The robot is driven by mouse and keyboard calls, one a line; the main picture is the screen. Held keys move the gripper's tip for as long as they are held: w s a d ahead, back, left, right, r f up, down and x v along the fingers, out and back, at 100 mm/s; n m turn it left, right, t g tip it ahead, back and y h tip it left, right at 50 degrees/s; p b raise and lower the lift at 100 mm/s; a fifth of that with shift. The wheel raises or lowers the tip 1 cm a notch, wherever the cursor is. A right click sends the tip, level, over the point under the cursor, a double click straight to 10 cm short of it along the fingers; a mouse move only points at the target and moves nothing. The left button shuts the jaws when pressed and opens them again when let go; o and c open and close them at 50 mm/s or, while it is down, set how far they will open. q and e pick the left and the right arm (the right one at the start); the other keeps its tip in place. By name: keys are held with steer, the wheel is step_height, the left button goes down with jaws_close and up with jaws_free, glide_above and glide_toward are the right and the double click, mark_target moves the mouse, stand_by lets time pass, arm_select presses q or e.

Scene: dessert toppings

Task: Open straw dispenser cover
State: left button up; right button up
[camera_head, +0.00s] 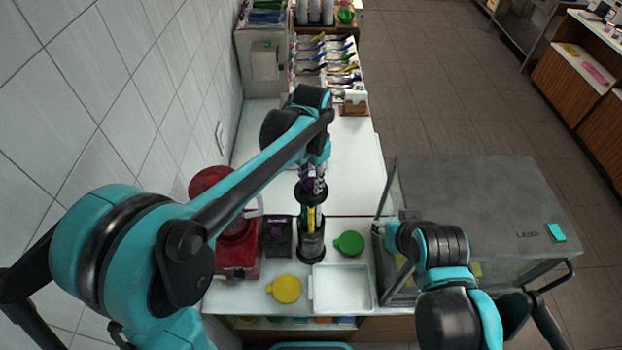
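The straw dispenser (311,242) is a tall, clear cylinder with a black base and black upper part, standing upright on the white counter. Yellow and green straws show inside it. My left arm reaches across from the left, and my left gripper (314,182) points down right at the top of the dispenser. It looks close to or touching the top, but I cannot tell which.
Left of the dispenser stand a dark box (277,237) and a red machine (238,250). A green lid (349,242), a yellow lid (285,289) and a white tray (315,292) lie nearby. A glass case (480,195) stands right.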

arm_select(q)
steer(key=o, duration=0.3)
step_height(320, 180, up, 12)
steer(key=shift+f, duration=0.1)
stand_by(0.4)
stand_by(0.4)
